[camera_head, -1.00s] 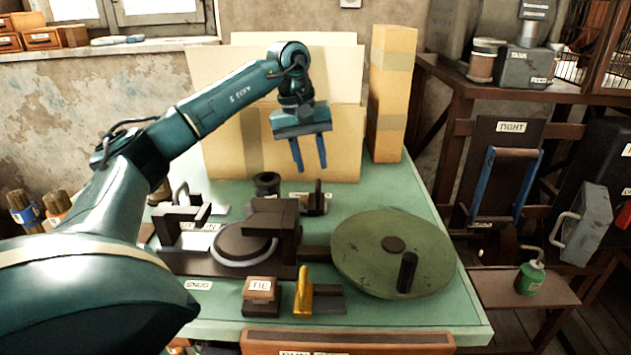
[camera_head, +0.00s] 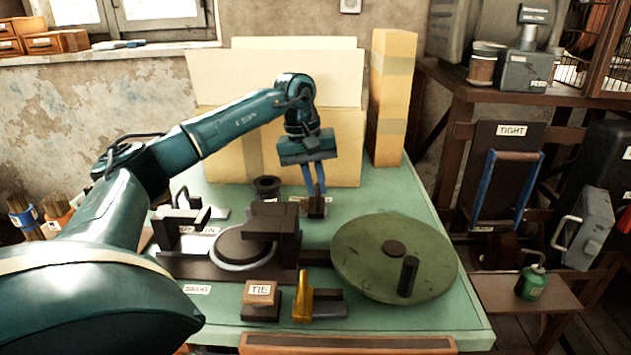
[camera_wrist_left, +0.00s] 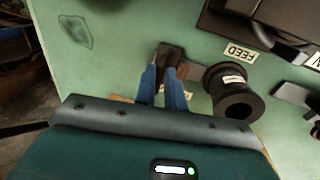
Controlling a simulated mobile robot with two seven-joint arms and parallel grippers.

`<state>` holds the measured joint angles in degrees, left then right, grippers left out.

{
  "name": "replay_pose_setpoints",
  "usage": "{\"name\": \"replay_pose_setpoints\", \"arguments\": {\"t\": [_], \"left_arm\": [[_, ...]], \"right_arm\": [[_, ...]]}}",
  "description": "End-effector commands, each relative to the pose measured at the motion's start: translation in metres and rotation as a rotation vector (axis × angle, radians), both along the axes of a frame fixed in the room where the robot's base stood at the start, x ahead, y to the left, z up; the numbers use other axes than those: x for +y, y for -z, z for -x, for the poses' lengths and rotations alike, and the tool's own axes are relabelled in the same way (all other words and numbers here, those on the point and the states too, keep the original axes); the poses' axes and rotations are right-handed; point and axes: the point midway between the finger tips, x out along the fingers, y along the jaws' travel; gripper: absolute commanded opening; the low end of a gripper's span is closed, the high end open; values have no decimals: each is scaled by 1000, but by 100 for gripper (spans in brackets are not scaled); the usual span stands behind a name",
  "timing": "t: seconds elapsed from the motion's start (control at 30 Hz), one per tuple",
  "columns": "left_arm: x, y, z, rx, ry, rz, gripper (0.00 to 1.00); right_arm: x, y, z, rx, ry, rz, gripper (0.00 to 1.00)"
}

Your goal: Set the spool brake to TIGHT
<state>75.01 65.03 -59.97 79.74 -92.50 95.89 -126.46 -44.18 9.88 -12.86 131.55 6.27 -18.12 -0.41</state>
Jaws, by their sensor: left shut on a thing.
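My left gripper (camera_head: 314,180) reaches down to the back of the green table. Its blue fingers are shut on a small dark upright lever (camera_head: 317,204) on a low block. The wrist view shows the fingers (camera_wrist_left: 164,88) at the dark brown lever (camera_wrist_left: 172,56); they hide part of it. A black spool (camera_head: 267,187) stands just left of it in the head view and also shows in the wrist view (camera_wrist_left: 232,92). A TIGHT label (camera_head: 511,130) is on a dark board at right, above a blue-sided handle (camera_head: 529,190). My right gripper is out of view.
A dark press with a round plate (camera_head: 243,245) stands in front of the lever. A big green handwheel (camera_head: 393,262) is to the right. A TIE block (camera_head: 262,292) and a yellow lever (camera_head: 302,298) are at the front. Cardboard boxes (camera_head: 395,95) stand behind.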

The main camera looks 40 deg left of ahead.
Motion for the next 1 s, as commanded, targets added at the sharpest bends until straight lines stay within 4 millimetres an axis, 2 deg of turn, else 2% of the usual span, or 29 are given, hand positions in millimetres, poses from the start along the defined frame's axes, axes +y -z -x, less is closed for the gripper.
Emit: {"name": "replay_pose_setpoints", "arguments": {"t": [0.1, 0.5, 0.8, 1.0], "left_arm": [[0, 0, 0, -1, 0, 1, 0], [1, 0, 1, 0, -2, 1, 0], [35, 0, 29, 1, -5, 1, 0], [39, 0, 32, 1, -4, -2, 0]], "right_arm": [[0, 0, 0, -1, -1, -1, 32], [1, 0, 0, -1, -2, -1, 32], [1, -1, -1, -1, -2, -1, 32], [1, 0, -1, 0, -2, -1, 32]]}}
